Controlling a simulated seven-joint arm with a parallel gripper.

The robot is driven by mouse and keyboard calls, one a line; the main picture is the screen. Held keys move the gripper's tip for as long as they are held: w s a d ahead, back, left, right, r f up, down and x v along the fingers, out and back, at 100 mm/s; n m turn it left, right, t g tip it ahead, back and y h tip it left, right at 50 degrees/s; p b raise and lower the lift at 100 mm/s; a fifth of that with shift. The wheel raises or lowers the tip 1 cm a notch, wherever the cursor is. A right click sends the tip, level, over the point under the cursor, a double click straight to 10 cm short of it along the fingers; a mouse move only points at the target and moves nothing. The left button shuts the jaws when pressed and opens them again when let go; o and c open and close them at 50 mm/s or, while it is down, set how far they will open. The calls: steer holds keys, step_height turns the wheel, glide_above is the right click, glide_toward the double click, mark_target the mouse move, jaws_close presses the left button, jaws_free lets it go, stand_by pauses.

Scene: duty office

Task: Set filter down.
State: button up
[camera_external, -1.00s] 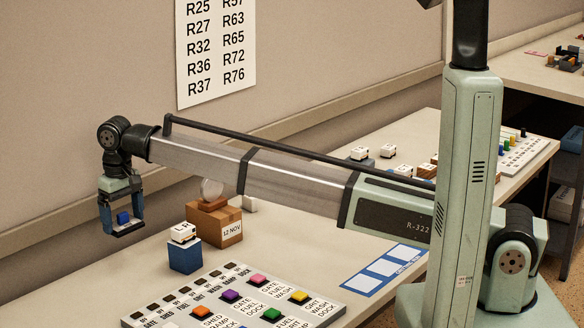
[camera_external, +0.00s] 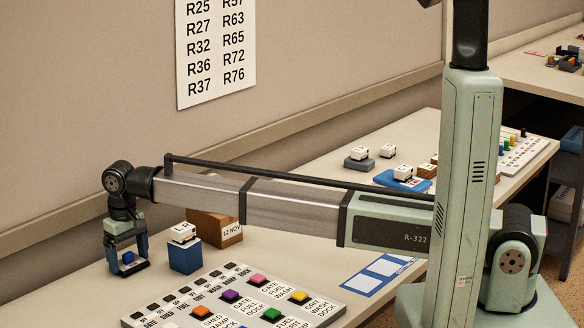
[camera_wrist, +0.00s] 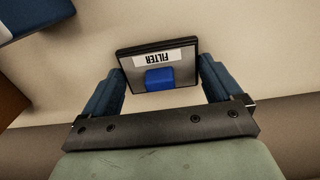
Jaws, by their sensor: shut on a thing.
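The filter is a dark flat plate with a white FILTER label (camera_wrist: 157,57) and a blue block-shaped grip (camera_wrist: 159,77); the label reads upside down in the wrist view. My gripper (camera_external: 128,262) is shut on the filter, with one blue finger on each side of it. In the external view the filter's blue grip (camera_external: 128,257) shows between the fingers, low over the back left of the desk. I cannot tell whether the plate touches the desk top.
A blue block with a white cube (camera_external: 184,256) stands just right of my gripper. A button panel (camera_external: 190,315) lies at the front. Bare desk (camera_external: 70,300) shows to the left.

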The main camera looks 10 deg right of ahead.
mark_target(127, 254)
steer(key=shift+f, duration=0.1)
steer(key=o, duration=0.9)
steer(key=shift+c, duration=0.2)
step_height(127, 254, up, 12)
